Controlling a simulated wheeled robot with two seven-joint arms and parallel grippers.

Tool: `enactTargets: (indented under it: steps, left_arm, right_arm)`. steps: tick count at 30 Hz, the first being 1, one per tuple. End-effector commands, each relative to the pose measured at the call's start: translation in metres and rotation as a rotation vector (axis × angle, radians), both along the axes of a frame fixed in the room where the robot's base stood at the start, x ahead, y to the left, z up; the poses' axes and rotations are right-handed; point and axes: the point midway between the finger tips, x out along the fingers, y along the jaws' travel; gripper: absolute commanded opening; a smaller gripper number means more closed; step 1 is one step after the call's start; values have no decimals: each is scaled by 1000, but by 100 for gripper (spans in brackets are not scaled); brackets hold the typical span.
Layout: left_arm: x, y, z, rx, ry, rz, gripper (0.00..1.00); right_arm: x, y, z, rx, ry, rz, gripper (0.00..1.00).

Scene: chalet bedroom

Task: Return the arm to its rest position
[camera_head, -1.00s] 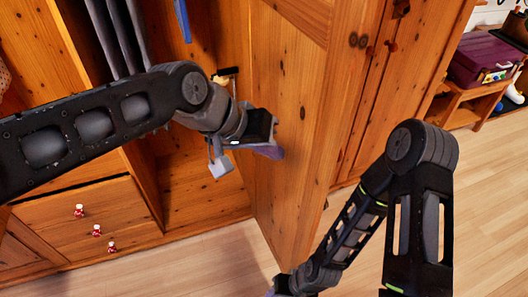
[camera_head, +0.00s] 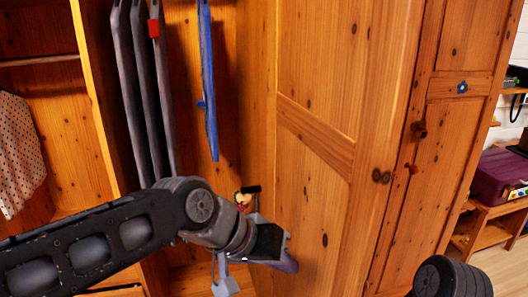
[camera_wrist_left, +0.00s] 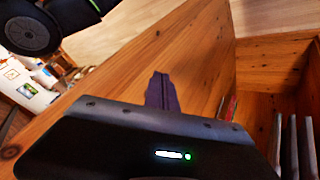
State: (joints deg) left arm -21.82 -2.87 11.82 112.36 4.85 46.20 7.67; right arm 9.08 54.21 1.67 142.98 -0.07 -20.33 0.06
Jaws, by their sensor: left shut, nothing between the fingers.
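My left arm comes in from the left in the head view, with its gripper (camera_head: 288,264) at the lower middle. The gripper is shut and empty, in front of the inner face of the open wardrobe door (camera_head: 316,185); I cannot tell whether it touches the wood. In the left wrist view its closed dark fingers (camera_wrist_left: 162,92) point toward the wooden door panel (camera_wrist_left: 195,60). Of my right arm only a rounded dark joint shows at the lower right of the head view; its gripper is out of view.
Grey hanging boards (camera_head: 143,90) and a blue one (camera_head: 208,85) hang inside the wardrobe. A spotted garment (camera_head: 18,150) is at the left. Closed wardrobe doors (camera_head: 445,150) stand to the right. A purple case (camera_head: 500,178) sits on a wooden shelf (camera_head: 490,218).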

Motion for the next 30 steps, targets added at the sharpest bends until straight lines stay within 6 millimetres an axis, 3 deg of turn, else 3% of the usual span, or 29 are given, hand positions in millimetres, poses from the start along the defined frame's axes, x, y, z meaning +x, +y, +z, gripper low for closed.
enactTargets:
  steps: [3, 5, 10, 15, 20, 23, 27, 30]
  left_arm:
    - [20, -6, 3, -41, -95, 27, 0]
    - [33, -11, -11, -55, -134, 44, 0]
    - [72, -5, -108, -48, -149, 126, 0]
    - [76, 21, -217, -6, -91, 203, 0]
    - [49, 52, -314, 42, 4, 266, 0]
    - [17, 71, -369, 72, 84, 298, 0]
    - [-41, 93, -433, 112, 222, 335, 0]
    - [-85, 103, -465, 135, 331, 352, 0]
  right_arm:
    - [0, 0, 0, 0, 0, 0, 36]
    - [0, 0, 0, 0, 0, 0, 36]
    - [0, 0, 0, 0, 0, 0, 36]
    - [0, 0, 0, 0, 0, 0, 36]
    - [0, 0, 0, 0, 0, 0, 36]
    - [0, 0, 0, 0, 0, 0, 36]
    - [0, 0, 0, 0, 0, 0, 36]
    - [0, 0, 0, 0, 0, 0, 36]
